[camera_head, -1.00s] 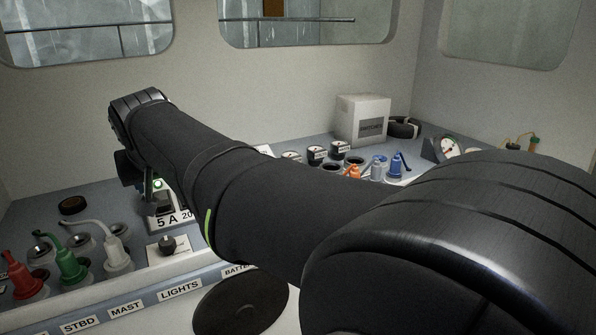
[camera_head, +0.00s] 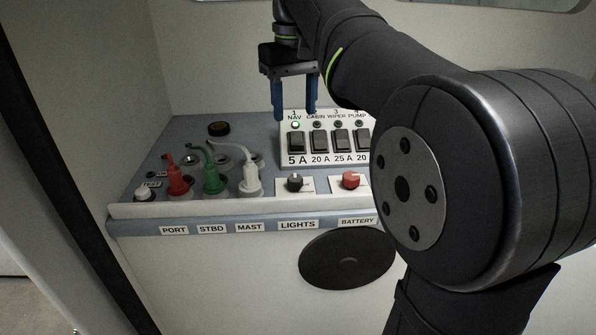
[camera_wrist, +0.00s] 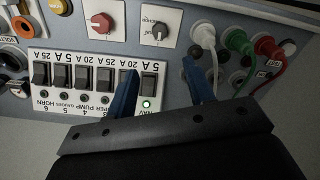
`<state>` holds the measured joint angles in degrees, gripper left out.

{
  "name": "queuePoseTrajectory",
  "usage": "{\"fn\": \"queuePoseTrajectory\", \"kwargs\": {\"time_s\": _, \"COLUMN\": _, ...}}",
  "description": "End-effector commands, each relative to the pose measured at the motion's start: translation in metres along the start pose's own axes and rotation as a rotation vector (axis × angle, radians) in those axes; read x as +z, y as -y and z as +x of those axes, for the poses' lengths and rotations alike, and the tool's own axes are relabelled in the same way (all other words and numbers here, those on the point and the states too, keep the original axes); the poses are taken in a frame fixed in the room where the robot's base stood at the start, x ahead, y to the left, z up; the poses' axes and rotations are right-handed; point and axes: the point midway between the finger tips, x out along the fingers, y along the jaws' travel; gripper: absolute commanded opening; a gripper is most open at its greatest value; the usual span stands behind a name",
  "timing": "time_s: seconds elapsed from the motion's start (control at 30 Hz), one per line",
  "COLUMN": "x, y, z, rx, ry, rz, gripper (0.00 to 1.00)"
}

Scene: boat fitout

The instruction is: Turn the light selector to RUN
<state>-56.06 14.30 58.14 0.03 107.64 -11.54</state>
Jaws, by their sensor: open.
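The light selector is a black knob (camera_head: 295,182) on a white plate above the LIGHTS label (camera_head: 298,224). In the wrist view, which is upside down, the knob (camera_wrist: 158,32) is at the top centre. My gripper (camera_head: 295,112) has two blue fingers, apart and empty. It hangs above the left end of the switch panel, behind the knob and clear of it. In the wrist view my gripper (camera_wrist: 160,70) points towards the knob, with the fingertips short of it.
A red battery knob (camera_head: 351,180) is right of the selector. Red, green and white plugs (camera_head: 249,178) with cables stand to its left. The breaker panel (camera_head: 297,147) with several black switches is behind, its NAV lamp lit green. A raised lip runs along the front edge.

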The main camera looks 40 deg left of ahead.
Motion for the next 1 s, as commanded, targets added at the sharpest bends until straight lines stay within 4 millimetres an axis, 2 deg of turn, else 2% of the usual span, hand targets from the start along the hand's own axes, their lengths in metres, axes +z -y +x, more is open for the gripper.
{"fn": "queuePoseTrajectory", "kwargs": {"time_s": 0.4, "x": 0.001, "y": 0.000, "z": 0.089, "rx": 0.000, "ry": 0.001, "rz": 0.001, "gripper": 0.48}}
{"fn": "queuePoseTrajectory", "kwargs": {"time_s": 0.6, "x": 0.001, "y": 0.000, "z": 0.127, "rx": 0.000, "ry": 0.000, "rz": 0.002, "gripper": 0.48}}
{"fn": "queuePoseTrajectory", "kwargs": {"time_s": 0.8, "x": 0.000, "y": 0.000, "z": 0.149, "rx": 0.000, "ry": -0.002, "rz": 0.002, "gripper": 0.48}}
{"fn": "queuePoseTrajectory", "kwargs": {"time_s": 1.0, "x": 0.000, "y": 0.000, "z": 0.154, "rx": 0.001, "ry": -0.003, "rz": 0.002, "gripper": 0.48}}
